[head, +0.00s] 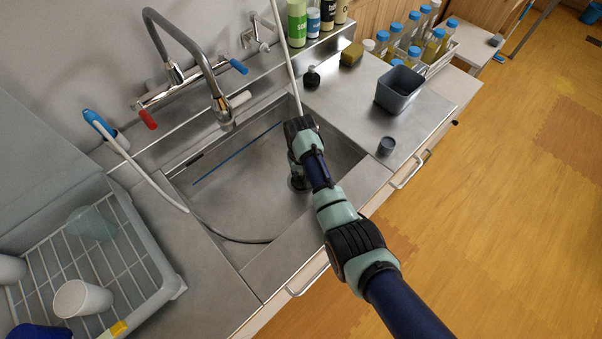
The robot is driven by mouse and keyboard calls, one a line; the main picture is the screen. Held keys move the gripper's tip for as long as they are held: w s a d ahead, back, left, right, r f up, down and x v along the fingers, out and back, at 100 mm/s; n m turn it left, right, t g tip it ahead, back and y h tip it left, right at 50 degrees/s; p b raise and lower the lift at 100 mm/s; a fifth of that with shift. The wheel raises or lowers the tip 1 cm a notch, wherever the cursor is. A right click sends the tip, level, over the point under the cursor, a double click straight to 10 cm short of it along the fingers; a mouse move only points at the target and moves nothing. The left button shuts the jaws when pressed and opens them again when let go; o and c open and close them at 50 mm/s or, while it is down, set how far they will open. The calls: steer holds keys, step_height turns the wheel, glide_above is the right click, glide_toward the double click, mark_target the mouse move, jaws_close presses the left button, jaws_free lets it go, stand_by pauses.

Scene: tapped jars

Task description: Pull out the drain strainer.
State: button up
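The steel sink (240,185) lies below the tap, and my arm reaches into its right side. My gripper (298,183) points down at the basin floor near the right wall. A dark round shape shows around its tip, which may be the drain or its strainer. The arm's wrist covers most of this spot, so I cannot make out the strainer. The fingers are too small and too hidden to tell whether they are open or shut.
A mixer tap (222,105) with red and blue handles overhangs the sink. A thin blue rod (236,154) and a hose cross the basin. A dish rack (150,265) stands left.

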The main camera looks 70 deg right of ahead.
jaws_close()
steer(key=shift+r+p, duration=0.4)
steer(key=shift+p, duration=0.05)
stand_by(0.3)
steer(key=shift+r+p, duration=1.15)
steer(key=shift+p, duration=0.1)
step_height(320, 180, up, 7)
steer(key=p, duration=0.7)
steer(key=shift+f, duration=0.35)
